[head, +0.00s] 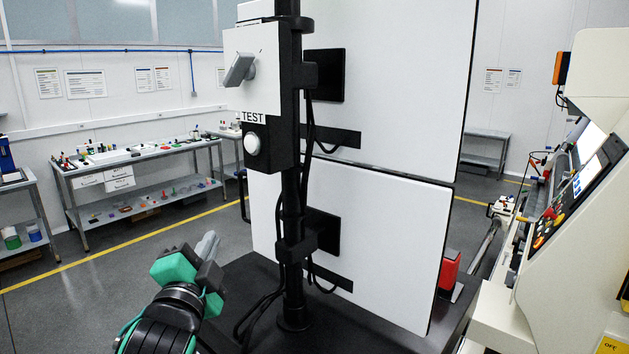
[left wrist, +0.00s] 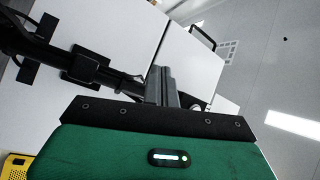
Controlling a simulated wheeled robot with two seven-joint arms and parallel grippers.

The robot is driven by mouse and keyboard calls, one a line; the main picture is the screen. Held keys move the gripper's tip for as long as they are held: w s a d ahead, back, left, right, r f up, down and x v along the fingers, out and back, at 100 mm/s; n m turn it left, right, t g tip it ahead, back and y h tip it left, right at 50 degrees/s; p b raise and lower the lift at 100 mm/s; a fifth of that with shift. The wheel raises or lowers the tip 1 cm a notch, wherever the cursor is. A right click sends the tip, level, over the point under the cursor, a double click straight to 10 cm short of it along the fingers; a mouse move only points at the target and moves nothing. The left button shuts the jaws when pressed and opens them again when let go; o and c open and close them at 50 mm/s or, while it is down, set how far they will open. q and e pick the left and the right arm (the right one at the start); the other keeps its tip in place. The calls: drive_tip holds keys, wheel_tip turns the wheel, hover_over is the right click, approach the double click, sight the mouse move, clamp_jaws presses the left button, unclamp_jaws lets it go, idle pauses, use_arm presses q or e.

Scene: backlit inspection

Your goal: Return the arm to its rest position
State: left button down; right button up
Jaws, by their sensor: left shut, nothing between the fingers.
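My left gripper (head: 209,246) is at the lower left of the head view, on a black and green arm. Its grey fingers are shut together with nothing between them and point up, left of the black pole. In the left wrist view the shut fingers (left wrist: 161,86) stick out past the green gripper body, with the pole and white panels beyond. The fingers look apart from the pole in the head view; the exact gap is hard to tell. My right gripper does not show.
A black pole (head: 291,215) carries two large white panels (head: 398,75) and a TEST box (head: 267,140) with a white button and grey lever. Cables hang down the pole. A control machine (head: 580,210) stands at the right. A workbench (head: 140,153) is at the back left, with open floor before it.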

use_arm(q)
drive_tip(key=s+a+f+n+g, duration=0.1)
drive_tip(key=s+f+n+g, duration=0.3)
drive_tip(key=f, duration=1)
drive_tip(key=s+a+f+n+g, duration=0.2)
drive_tip(key=s+f+g, duration=0.35)
drive_tip(key=f, duration=0.85)
drive_tip(key=s+a+f+n+g, duration=0.1)
drive_tip(key=s+f+n+g, duration=0.2)
drive_tip(key=s+f, duration=0.55)
drive_tip(key=s+f+n+g, duration=0.2)
drive_tip(key=s+f+g, duration=0.3)
drive_tip(key=s, duration=0.7)
drive_tip(key=s+a+f+b+x, duration=0.1)
drive_tip(key=s+x, duration=0.3)
drive_tip(key=x, duration=1.2)
drive_tip(key=s+f+b+x, duration=0.1)
drive_tip(key=s+x, duration=0.2)
drive_tip(key=x, duration=1.4)
drive_tip(key=s+a+f+g+b, duration=0.1)
drive_tip(key=s+a+f+b, duration=0.1)
drive_tip(key=s+f, duration=1.7)
wheel_tip(320, 180, down, 3)
drive_tip(key=shift+s+a+f+b, duration=0.2)
drive_tip(key=shift+s+a+b, duration=0.1)
drive_tip(key=shift+a, duration=0.45)
